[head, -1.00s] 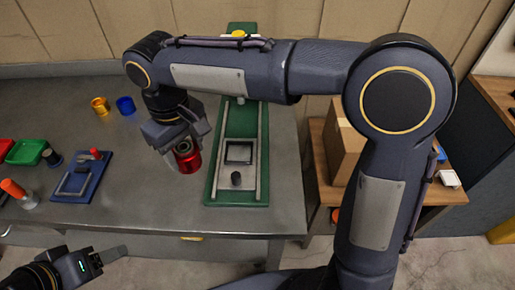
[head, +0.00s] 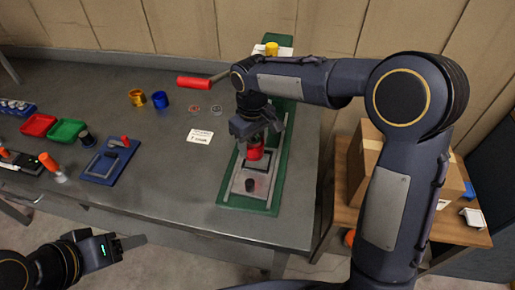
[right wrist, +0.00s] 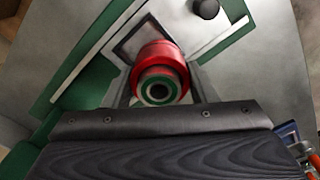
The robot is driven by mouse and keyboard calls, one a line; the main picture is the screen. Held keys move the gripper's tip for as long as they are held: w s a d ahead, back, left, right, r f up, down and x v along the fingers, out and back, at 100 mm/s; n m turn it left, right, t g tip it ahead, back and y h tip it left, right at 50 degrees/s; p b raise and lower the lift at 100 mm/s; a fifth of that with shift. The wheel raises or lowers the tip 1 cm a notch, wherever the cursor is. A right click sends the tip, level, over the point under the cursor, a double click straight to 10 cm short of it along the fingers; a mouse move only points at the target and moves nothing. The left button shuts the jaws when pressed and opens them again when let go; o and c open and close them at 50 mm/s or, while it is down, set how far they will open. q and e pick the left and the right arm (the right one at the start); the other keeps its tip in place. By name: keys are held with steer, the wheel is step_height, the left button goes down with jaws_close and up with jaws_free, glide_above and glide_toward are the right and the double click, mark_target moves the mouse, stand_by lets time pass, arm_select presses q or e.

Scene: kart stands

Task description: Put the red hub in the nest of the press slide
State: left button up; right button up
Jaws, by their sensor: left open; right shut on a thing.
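The red hub (head: 256,152) is between the fingers of my right gripper (head: 258,142), which is shut on it. In the right wrist view the red hub (right wrist: 152,54) shows its round end with a dark bore and a green ring. The press slide's light grey plate (head: 238,184) sits on a green base with rails. Its nest, a dark square frame (right wrist: 128,36), lies just beyond the hub in the right wrist view and is partly covered by it. I cannot tell whether the hub touches it. My left gripper (head: 132,242) is open and empty, off the table's front edge.
A black knob (head: 250,185) stands on the slide plate near its front. Gold (head: 137,97) and blue (head: 160,99) rings and a blue fixture (head: 107,162) stand left. The table between is mostly clear.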

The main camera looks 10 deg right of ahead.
mark_target(257, 152)
steer(key=shift+w+d+f, duration=0.3)
steer(key=shift+d+f, duration=0.05)
steer(key=shift+f, duration=0.2)
steer(key=f, duration=0.3)
steer(key=shift+w+d, duration=0.25)
steer(key=shift+d, duration=0.1)
steer(key=shift+f, duration=0.5)
steer(key=shift+f, duration=0.1)
steer(key=shift+f, duration=0.1)
steer(key=o, duration=1.2)
